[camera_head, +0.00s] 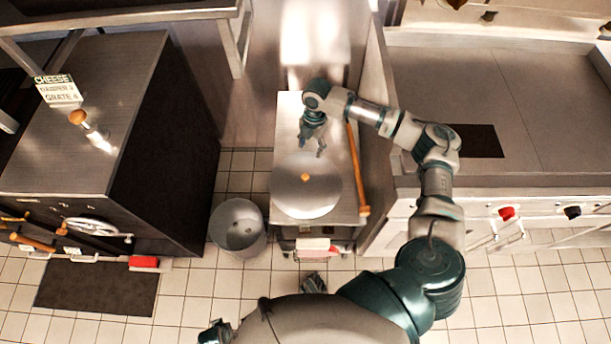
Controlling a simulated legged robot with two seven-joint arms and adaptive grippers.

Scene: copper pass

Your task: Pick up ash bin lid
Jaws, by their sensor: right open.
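A round grey metal lid (322,197) with a small orange-brown knob (306,177) at its middle lies on a narrow metal counter (286,128). My right gripper (311,150) is open and empty, above the counter just beyond the lid's far edge. Its fingers point down toward the lid, and I cannot tell how high they are above it. An open grey round bin (238,226) stands on the floor to the left of the counter.
A long wooden-handled tool (355,165) lies along the counter's right side. A dark cabinet (95,110) stands at the left, with a sign (58,90) on it. A steel range (520,100) with red and black knobs is at the right. Tiled floor lies in front.

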